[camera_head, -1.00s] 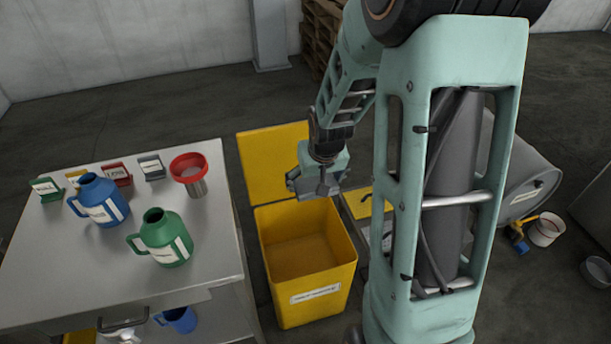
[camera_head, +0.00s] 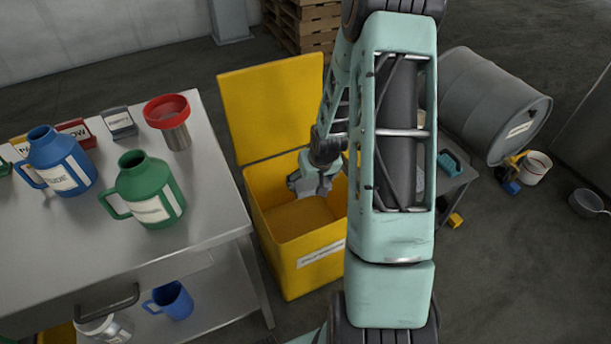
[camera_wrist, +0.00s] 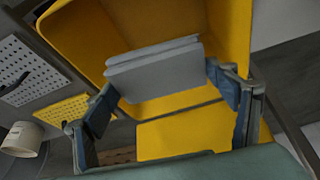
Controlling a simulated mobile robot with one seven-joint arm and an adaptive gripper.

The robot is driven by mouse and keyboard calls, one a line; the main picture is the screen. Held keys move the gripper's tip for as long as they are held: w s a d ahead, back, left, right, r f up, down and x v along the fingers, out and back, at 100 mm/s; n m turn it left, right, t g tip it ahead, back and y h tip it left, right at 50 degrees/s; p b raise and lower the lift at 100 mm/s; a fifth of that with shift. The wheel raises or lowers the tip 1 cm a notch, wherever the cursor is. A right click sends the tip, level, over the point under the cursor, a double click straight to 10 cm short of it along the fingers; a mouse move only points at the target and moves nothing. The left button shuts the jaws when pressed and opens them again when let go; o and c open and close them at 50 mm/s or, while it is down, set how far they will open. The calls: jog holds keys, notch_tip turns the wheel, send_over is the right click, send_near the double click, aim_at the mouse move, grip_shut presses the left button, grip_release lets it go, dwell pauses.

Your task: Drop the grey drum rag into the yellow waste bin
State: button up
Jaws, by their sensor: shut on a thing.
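The grey drum rag (camera_wrist: 155,72) shows in the wrist view as a folded light-grey piece between the two fingers. My gripper (camera_wrist: 165,95) is shut on it. The yellow waste bin (camera_head: 290,252) stands on the floor right of the steel table, with its lid raised at the back. In the head view my gripper (camera_head: 312,188) is at the bin's opening, near its back right part. The rag cannot be made out in the head view. In the wrist view the yellow bin (camera_wrist: 228,40) lies behind and around the rag.
The steel table (camera_head: 215,185) at left holds a blue jug (camera_head: 62,160), a green jug (camera_head: 148,192) and a red funnel (camera_head: 172,118). A grey drum (camera_head: 490,100) lies on its side at right. A white bucket (camera_head: 536,168) stands near it. A perforated panel shows in the wrist view (camera_wrist: 30,65).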

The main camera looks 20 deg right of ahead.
notch_tip(320, 180, down, 12)
jog(key=b, duration=0.8)
jog(key=shift+f+b, duration=0.15)
jog(key=shift+b, duration=0.25)
jog(key=o, duration=1.1)
jog(key=v, duration=1.2)
